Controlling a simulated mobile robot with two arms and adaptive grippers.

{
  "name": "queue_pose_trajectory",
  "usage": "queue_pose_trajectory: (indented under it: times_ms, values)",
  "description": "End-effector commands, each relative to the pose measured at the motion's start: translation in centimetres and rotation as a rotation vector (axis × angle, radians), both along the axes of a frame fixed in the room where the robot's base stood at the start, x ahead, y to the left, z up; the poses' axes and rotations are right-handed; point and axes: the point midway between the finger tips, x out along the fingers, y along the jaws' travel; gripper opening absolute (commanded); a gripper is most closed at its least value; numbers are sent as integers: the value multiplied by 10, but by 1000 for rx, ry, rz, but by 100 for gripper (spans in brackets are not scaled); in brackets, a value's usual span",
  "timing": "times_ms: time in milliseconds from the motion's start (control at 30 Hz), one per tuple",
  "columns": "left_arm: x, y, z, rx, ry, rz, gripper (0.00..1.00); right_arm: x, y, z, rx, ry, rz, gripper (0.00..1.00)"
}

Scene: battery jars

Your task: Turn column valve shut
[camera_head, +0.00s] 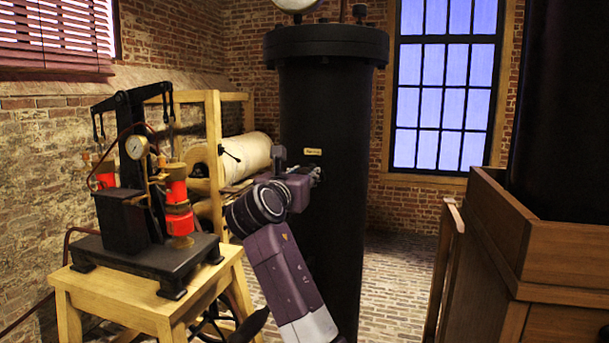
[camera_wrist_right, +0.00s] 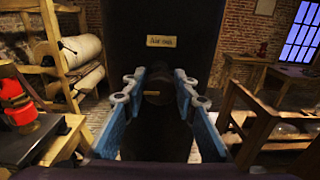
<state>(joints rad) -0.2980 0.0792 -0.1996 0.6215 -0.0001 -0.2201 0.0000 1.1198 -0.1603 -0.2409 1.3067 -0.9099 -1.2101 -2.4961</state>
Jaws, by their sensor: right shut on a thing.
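The black column (camera_head: 325,100) stands upright in the middle of the head view, with a small label plate (camera_head: 313,151) on its front. The plate also shows in the right wrist view (camera_wrist_right: 161,42). My right gripper (camera_head: 313,175) is up against the column's front, just below the plate. In the right wrist view its blue fingers (camera_wrist_right: 158,90) stand on either side of a dark valve part (camera_wrist_right: 157,84) with a small brass-coloured bar, and the gripper is shut on it. The valve is mostly hidden by the gripper in the head view. My left gripper is not in view.
A wooden stand (camera_head: 150,308) with a black pump apparatus and red cylinders is at left. Behind it, a wooden rack (camera_head: 213,140) holds large pale rolls. A wooden cabinet (camera_head: 560,245) fills the right side. Brick floor is clear between column and cabinet.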

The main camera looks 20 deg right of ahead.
Motion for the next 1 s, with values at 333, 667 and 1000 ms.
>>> queue_pose_trajectory:
  times_ms: [333,667,1000]
  values:
    - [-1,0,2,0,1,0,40,0,0,0,25,-15,1,2]
    - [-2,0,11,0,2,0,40,0,-1,1,188,-124,0,2]
    - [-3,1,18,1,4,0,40,-1,-1,-1,454,-304,0,2]
